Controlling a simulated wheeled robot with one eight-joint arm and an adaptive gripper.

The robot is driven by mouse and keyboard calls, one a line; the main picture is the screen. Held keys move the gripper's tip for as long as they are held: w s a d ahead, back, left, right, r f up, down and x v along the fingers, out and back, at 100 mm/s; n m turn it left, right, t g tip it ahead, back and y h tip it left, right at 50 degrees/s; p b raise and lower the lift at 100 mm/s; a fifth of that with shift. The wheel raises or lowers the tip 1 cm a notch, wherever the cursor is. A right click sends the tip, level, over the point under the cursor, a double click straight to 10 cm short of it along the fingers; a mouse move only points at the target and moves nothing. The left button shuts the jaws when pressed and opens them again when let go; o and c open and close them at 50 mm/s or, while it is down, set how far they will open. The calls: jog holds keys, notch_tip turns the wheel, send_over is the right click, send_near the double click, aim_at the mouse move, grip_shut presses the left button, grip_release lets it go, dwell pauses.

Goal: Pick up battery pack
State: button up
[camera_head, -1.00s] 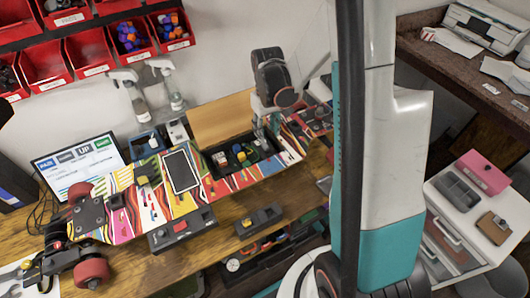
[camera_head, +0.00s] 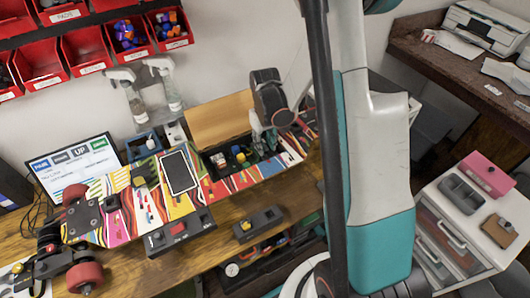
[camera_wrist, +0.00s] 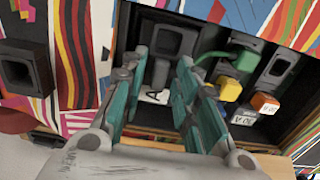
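I cannot pick out a battery pack with certainty in either view. My gripper (camera_head: 264,136) reaches down over the open compartment (camera_head: 213,163) in the patterned board. In the wrist view my gripper (camera_wrist: 162,68) has its two teal fingers apart, with a gap between the tips. A dark plug-like part (camera_wrist: 160,74) with a white tag marked "A" shows between them; I cannot tell if they touch it. To the right are green (camera_wrist: 243,60), yellow (camera_wrist: 230,88) and orange (camera_wrist: 264,102) parts. My fingers hide part of the compartment.
A phone-like panel (camera_head: 179,172) lies on the board left of the compartment. Two black boxes, one with a red part (camera_head: 180,231) and one with a yellow knob (camera_head: 258,223), stand in front. A screen (camera_head: 75,168) and spray bottles (camera_head: 168,92) stand behind.

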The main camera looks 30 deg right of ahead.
aim_at(265, 146)
jog(key=c, duration=0.4)
jog(key=shift+o, duration=0.3)
notch_tip(265, 146, up, 20)
jog(key=p, duration=0.5)
jog(key=shift+p, duration=0.35)
